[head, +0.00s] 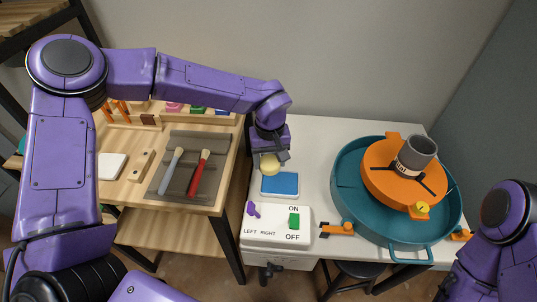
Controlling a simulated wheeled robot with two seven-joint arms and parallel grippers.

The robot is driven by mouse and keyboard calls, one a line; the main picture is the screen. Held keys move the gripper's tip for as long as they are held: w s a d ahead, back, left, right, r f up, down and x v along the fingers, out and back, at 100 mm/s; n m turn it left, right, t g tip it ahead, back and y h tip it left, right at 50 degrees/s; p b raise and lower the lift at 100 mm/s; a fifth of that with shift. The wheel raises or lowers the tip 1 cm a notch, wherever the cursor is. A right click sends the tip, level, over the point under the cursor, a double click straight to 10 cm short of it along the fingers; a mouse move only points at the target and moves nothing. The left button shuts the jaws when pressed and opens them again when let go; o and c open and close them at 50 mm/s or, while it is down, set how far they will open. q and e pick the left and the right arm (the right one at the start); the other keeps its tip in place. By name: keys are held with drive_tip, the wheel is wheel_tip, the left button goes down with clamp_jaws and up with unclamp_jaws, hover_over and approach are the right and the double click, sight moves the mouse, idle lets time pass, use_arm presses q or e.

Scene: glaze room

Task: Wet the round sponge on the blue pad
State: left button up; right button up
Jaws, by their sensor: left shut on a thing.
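The round sponge (269,165) is pale yellow and sits between the fingers of my left gripper (273,157), which is shut on it. The gripper points down, just behind the blue pad (280,184). The sponge appears close to the pad's far edge; whether it touches the pad I cannot tell. The pad lies flat on the white table. My right arm shows at the lower right, but its gripper is out of view.
Right of the pad stands a teal basin (345,196) with an orange wheel (376,186) and a grey cup (416,153). In front is a white switch box (270,228) with a green switch (294,220). A wooden table at left holds two brushes (199,172) on a grey mat (215,142).

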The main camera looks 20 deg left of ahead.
sight(280, 183)
use_arm(q)
drive_tip(key=n, duration=0.1)
drive_tip(key=w+d+n, duration=0.1)
drive_tip(key=n, duration=0.1)
drive_tip(key=d+n+p, duration=0.1)
drive_tip(key=shift+w+d+f+n, duration=0.25)
drive_tip(key=shift+f+n, duration=0.05)
drive_tip(key=shift+n, duration=0.9)
wheel_tip(280, 183, down, 7)
drive_tip(key=b, duration=0.6)
drive_tip(key=shift+w+d+r, duration=0.1)
drive_tip(key=shift+d+r, duration=0.05)
drive_tip(key=shift+r, duration=0.05)
use_arm(e)
wheel_tip(280, 183, down, 5)
drive_tip(key=shift+d+r, duration=0.1)
drive_tip(key=shift+d, duration=0.05)
use_arm(q)
drive_tip(key=shift+r, duration=0.1)
drive_tip(key=shift+f+b, duration=0.35)
drive_tip(key=shift+f, duration=0.2)
drive_tip(key=shift+f+p, duration=0.1)
drive_tip(key=shift+p, duration=0.4)
use_arm(e)
drive_tip(key=shift+r, duration=0.4)
